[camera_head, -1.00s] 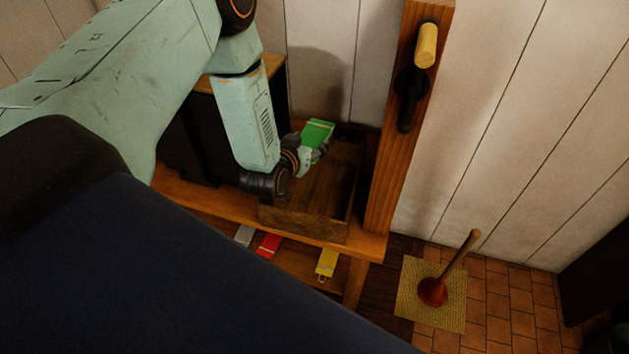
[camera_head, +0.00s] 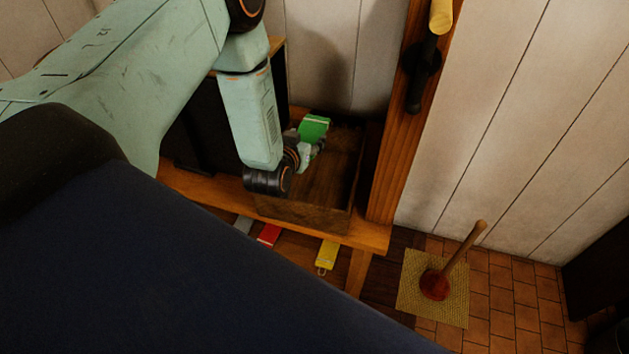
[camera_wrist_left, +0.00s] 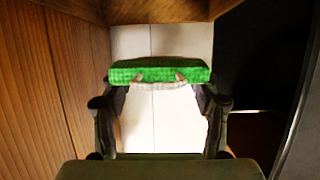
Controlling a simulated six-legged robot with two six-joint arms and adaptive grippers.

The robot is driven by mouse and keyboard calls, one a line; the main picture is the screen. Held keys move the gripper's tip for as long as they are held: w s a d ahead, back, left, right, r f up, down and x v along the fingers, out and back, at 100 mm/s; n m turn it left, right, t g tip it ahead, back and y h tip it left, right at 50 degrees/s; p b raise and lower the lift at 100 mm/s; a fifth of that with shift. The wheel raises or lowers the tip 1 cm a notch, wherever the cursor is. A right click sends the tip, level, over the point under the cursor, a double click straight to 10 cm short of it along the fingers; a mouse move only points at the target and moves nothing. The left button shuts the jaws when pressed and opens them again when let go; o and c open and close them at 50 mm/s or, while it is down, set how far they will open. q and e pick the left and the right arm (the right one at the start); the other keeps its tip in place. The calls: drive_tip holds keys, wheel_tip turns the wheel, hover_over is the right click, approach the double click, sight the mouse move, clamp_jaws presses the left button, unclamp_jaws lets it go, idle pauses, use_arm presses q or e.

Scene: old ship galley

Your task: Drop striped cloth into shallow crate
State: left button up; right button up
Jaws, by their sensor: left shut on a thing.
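The striped cloth (camera_head: 314,127) is a folded green bundle with a pale stripe across it. My left gripper (camera_head: 308,143) is shut on it and holds it at the far side of the shallow crate (camera_head: 300,214). In the left wrist view the cloth (camera_wrist_left: 158,71) lies across both fingertips of the left gripper (camera_wrist_left: 160,79). The crate is a low, dark wooden box on a wooden counter. The wrist hides part of its left side. I cannot tell how high the cloth is above the crate floor. My right gripper is not in view.
A wooden post (camera_head: 395,150) with a black-and-yellow handle stands right of the crate. A dark box (camera_head: 200,135) stands left of it. Red (camera_head: 269,235) and yellow (camera_head: 327,257) folded items lie on a lower shelf. A plunger (camera_head: 436,284) stands on a floor mat.

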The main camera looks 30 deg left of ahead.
use_arm(q)
drive_tip(key=shift+w+f+b, duration=0.2)
drive_tip(key=shift+f+b, duration=0.2)
drive_tip(key=shift+f, duration=0.4)
drive_tip(key=shift+s+r, duration=0.15)
drive_tip(key=o, duration=1.4)
drive_tip(key=shift+c, duration=0.2)
drive_tip(key=shift+s, duration=0.1)
drive_tip(key=v, duration=1.1)
drive_tip(key=shift+s+r, duration=0.25)
drive_tip(key=shift+s, duration=0.1)
drive_tip(key=shift+w+d, duration=0.1)
